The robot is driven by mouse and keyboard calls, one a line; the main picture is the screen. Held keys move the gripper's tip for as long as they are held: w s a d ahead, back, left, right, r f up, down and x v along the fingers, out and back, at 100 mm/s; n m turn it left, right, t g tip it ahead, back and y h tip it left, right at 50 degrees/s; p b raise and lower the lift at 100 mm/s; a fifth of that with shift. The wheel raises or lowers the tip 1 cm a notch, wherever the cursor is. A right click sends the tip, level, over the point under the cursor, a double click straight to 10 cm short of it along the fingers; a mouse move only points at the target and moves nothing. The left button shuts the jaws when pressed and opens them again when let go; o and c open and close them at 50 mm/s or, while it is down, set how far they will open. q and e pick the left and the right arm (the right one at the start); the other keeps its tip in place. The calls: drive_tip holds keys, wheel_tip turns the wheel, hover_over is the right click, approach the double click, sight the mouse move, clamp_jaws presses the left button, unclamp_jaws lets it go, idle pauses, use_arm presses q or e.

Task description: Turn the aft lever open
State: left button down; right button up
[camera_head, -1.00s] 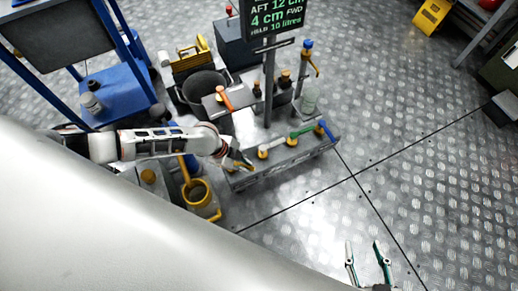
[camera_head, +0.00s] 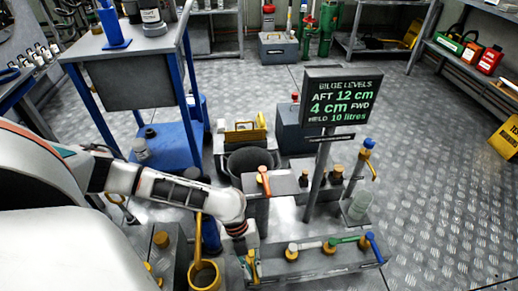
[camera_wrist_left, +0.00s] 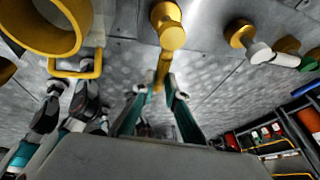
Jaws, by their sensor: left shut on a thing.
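The bilge manifold (camera_head: 320,262) is a low grey box with a row of coloured levers on top: yellow at the left end, then white (camera_head: 308,246), green (camera_head: 345,240) and blue (camera_head: 373,246). I cannot read which lever is marked aft. My left gripper (camera_head: 251,262) is at the yellow lever, partly hiding it. In the left wrist view the yellow lever (camera_wrist_left: 168,32) has its handle running down between the fingertips (camera_wrist_left: 157,88), and the gripper is shut on it. My right gripper does not show in the head view.
A sign (camera_head: 338,97) above the manifold reads AFT 12 cm, 4 cm FWD, held 10 litres. A yellow cup (camera_head: 204,275) stands just left of the gripper. A raised shelf with an orange lever (camera_head: 264,180) lies behind.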

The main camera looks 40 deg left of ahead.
use_arm(q)
drive_tip(key=shift+s+a+f+m, duration=0.1)
drive_tip(key=shift+s+a+m, duration=0.15)
drive_tip(key=shift+m, duration=0.05)
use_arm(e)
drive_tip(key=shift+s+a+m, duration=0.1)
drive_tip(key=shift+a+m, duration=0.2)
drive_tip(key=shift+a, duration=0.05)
use_arm(q)
drive_tip(key=c, duration=2)
unclamp_jaws()
drive_tip(key=shift+w, duration=0.1)
drive_tip(key=v, duration=1.2)
drive_tip(key=shift+w+d, duration=0.15)
